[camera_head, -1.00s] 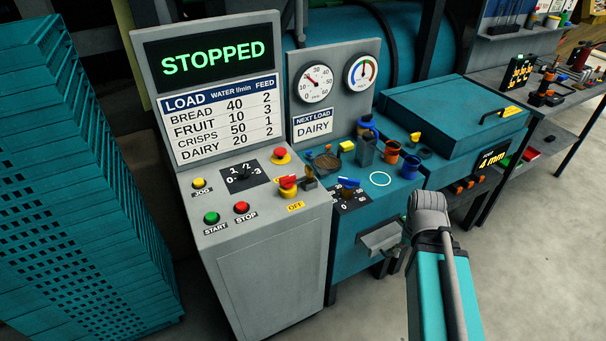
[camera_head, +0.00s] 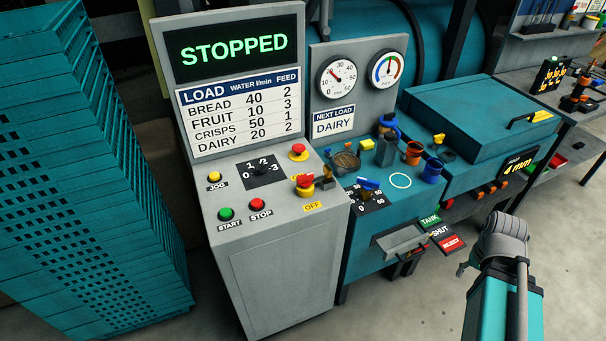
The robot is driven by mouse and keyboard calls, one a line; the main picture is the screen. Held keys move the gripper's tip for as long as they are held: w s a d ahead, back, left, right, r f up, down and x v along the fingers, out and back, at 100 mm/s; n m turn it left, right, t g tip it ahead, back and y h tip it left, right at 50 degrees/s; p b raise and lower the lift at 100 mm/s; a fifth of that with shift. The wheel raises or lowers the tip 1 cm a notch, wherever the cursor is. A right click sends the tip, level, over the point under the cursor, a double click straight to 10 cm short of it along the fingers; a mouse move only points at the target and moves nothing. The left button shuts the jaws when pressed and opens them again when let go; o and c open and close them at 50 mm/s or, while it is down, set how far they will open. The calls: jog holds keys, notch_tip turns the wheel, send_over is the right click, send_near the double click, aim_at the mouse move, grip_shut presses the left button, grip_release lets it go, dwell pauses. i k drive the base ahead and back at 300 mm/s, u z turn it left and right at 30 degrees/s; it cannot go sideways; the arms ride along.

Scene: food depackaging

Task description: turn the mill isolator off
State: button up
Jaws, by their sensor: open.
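The mill isolator (camera_head: 305,186) has a red handle on a yellow base, near the right front edge of the grey control cabinet's sloping top. A yellow OFF label (camera_head: 313,206) lies just in front of it. The exact direction of the handle is too small to tell. The green display (camera_head: 234,49) reads STOPPED. My gripper (camera_head: 464,267) shows only as a small grey tip at the end of my folded arm at lower right. It is open, well apart from the isolator, and the arm hides most of it.
The cabinet top also holds a red mushroom button (camera_head: 298,152), a rotary selector (camera_head: 264,168), and the JOG, START and STOP buttons. A teal bench (camera_head: 385,225) with cups and a blue-handled dial adjoins at right. Teal stacked crates (camera_head: 85,180) stand left. Floor in front is clear.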

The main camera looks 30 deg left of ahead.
aim_at(304, 181)
jog(key=u, duration=0.15)
jog(key=k, duration=0.6)
jog(key=u, duration=0.9)
jog(key=i, duration=0.5)
jog(key=u, duration=0.05)
